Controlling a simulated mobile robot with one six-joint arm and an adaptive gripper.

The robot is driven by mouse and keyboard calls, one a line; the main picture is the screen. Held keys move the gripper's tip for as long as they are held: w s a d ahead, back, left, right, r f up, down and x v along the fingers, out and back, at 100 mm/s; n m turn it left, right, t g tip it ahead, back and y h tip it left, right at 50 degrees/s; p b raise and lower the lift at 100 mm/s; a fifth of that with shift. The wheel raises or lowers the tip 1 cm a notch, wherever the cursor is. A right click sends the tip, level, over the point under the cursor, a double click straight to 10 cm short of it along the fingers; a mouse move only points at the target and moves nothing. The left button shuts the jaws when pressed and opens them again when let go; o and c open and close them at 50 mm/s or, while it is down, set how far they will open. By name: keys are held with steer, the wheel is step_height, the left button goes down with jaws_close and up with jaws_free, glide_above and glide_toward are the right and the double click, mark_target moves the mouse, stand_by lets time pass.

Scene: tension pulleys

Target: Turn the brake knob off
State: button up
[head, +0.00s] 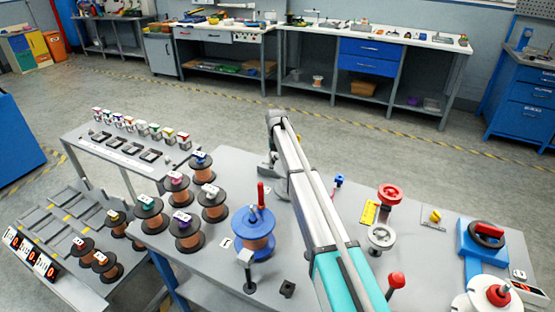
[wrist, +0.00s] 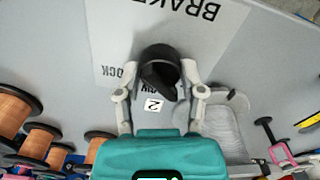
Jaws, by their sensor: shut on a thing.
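The brake knob (wrist: 158,57) is black and round with a raised grip bar, and shows at the centre of the wrist view. It sits on a pale plate (wrist: 115,22) with an upside-down "BRAKE" label and a partly covered word ending "OCK". My gripper (wrist: 160,74) has one grey finger on each side of the knob and is shut on it. The bar of the knob slants in the picture. In the head view my arm reaches to the table's far edge, and the knob is hidden there.
Copper wire spools (head: 186,233) stand on the left of the grey table. A blue spool (head: 253,229) with a red-handled post stands left of my arm. A red handwheel (head: 390,194), a grey handwheel (head: 381,237) and a red-ball lever (head: 396,281) stand close on its right.

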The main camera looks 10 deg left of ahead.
steer(key=shift+s+n, duration=0.2)
steer(key=shift+n, duration=0.4)
steer(key=o, duration=1)
steer(key=shift+o, duration=0.7)
steer(key=shift+w, duration=0.1)
steer(key=shift+w+r, duration=0.1)
